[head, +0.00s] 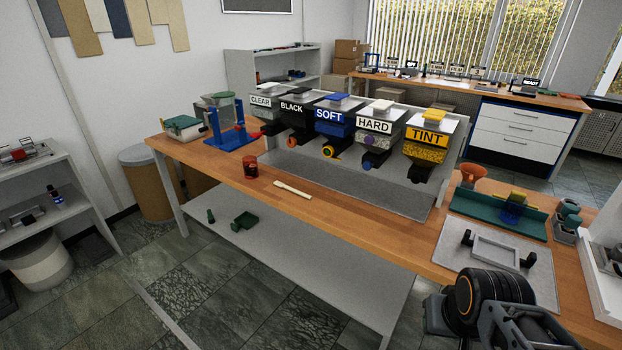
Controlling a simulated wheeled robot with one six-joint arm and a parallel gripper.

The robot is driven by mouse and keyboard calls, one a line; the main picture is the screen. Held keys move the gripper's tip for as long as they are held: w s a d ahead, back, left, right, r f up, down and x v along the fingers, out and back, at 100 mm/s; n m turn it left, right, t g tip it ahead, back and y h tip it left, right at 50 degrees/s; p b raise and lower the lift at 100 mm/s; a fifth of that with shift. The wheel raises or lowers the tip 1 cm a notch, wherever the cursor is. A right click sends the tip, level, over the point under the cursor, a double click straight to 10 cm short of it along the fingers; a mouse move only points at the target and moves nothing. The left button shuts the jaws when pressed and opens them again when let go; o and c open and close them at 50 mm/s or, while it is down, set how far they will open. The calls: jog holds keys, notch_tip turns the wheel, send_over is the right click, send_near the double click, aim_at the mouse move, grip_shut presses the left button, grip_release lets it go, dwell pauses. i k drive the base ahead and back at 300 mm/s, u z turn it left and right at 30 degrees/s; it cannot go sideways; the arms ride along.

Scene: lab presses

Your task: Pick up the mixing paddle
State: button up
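The mixing paddle (292,189) is a pale, flat, narrow stick. It lies on the wooden bench top (340,214), near the front edge, just right of a dark red cup (250,168). Nothing touches or covers it. A black and grey part of my arm with an orange ring shows at the bottom right, well away from the paddle. My gripper's fingers cannot be made out in this view.
A grey rack with bins labelled CLEAR, BLACK, SOFT, HARD and TINT (427,136) stands behind the paddle. A blue press (232,137) stands to the left. A grey plate with a frame (495,252) lies to the right. The bench front around the paddle is clear.

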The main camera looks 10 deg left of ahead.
aim_at(277, 183)
jog(key=u, duration=0.2)
jog(key=i, duration=0.85)
jog(key=u, duration=0.85)
jog(key=i, duration=0.55)
jog(key=u, duration=0.4)
